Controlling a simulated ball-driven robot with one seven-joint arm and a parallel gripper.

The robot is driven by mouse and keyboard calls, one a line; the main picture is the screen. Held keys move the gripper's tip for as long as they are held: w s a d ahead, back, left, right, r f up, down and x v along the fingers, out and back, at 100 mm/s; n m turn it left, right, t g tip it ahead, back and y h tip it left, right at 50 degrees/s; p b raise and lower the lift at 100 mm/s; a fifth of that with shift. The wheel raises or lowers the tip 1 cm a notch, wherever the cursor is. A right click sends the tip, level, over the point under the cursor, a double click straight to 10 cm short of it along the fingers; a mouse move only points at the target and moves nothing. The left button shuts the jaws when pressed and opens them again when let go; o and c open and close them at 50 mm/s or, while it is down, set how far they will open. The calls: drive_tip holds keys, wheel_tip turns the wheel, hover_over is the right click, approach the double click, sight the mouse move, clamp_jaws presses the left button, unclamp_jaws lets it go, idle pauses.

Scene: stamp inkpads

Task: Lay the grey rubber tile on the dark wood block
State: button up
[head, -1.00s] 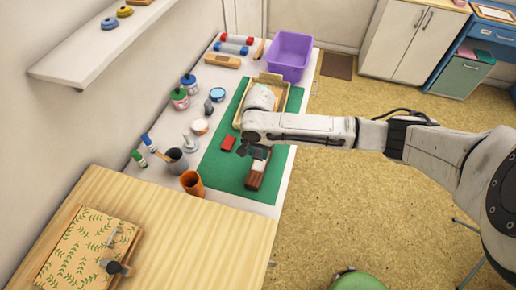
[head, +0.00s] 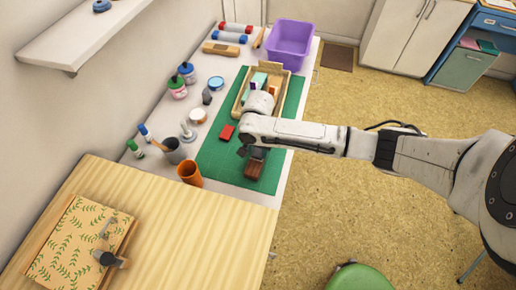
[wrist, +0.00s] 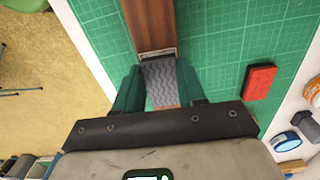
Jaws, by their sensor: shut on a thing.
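My gripper (wrist: 159,80) is shut on the grey rubber tile (wrist: 160,85), which has a wavy tread and sits between the two green fingers in the wrist view. The dark wood block (wrist: 148,22) shows just beyond the tile, running up out of the picture. The tile overlaps the block's near part in this view; whether it touches the block I cannot tell. In the head view my gripper (head: 249,149) is at the block (head: 255,168), which lies on the green mat (head: 217,160) and is partly covered by my gripper. The tile cannot be made out there.
A red block (wrist: 259,80) lies on the mat beside my gripper. A wooden tray (head: 241,96) with items stands farther back, partly behind my arm. An orange cup (head: 190,173), a grey cup (head: 173,150) and jars (head: 177,88) line the left side. Bare mat lies left of the block.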

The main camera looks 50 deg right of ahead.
idle(0.3)
drive_tip(key=o, duration=1.1)
wheel_tip(320, 180, up, 11)
drive_tip(key=shift+f, duration=0.15)
